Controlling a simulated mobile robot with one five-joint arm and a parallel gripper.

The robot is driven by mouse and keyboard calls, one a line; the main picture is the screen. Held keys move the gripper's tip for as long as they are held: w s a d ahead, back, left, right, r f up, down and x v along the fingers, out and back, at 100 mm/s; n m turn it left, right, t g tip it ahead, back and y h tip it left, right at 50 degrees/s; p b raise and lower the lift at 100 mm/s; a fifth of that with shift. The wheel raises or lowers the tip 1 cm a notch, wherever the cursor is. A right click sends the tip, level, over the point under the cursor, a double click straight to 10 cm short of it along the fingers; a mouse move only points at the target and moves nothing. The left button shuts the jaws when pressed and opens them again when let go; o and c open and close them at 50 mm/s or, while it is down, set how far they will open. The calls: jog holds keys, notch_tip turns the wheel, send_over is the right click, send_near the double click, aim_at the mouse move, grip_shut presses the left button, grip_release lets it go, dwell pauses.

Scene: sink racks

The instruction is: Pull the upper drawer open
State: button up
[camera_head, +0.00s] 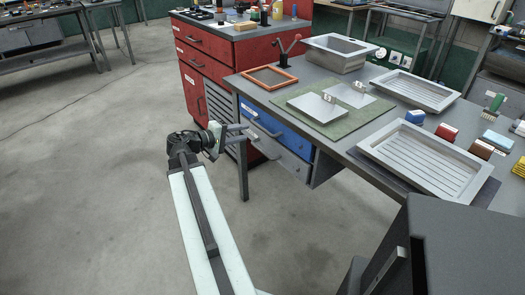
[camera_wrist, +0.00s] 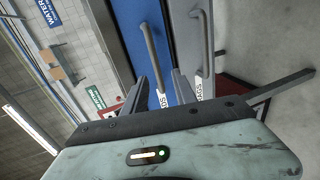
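The upper drawer (camera_head: 289,135) has a blue front with a grey bar handle and sits under the workbench top; it looks shut. In the wrist view the blue front (camera_wrist: 179,25) and its handle (camera_wrist: 150,50) run tilted up the middle. The grey lower drawer (camera_head: 290,161) is just below it, with its own bar handle (camera_wrist: 207,40). My gripper (camera_head: 253,131) is in front of the drawers, close to the handles, with its fingers spread. No grip on a handle is visible; contact is hard to tell.
The workbench (camera_head: 350,150) carries an orange frame (camera_head: 269,77), a green mat (camera_head: 317,105) with metal plates, and grey trays (camera_head: 428,160). A red cabinet (camera_head: 207,62) stands behind it on the left. A bench leg (camera_head: 242,170) is close to my gripper. The floor at left is clear.

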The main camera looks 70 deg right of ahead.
aim_at(262, 128)
jog(key=x, duration=0.3)
jog(key=b+x, duration=0.1)
jog(key=x, duration=0.5)
jog(key=shift+s+r, duration=0.4)
jog(key=shift+s, duration=0.05)
grip_shut()
dwell(0.9)
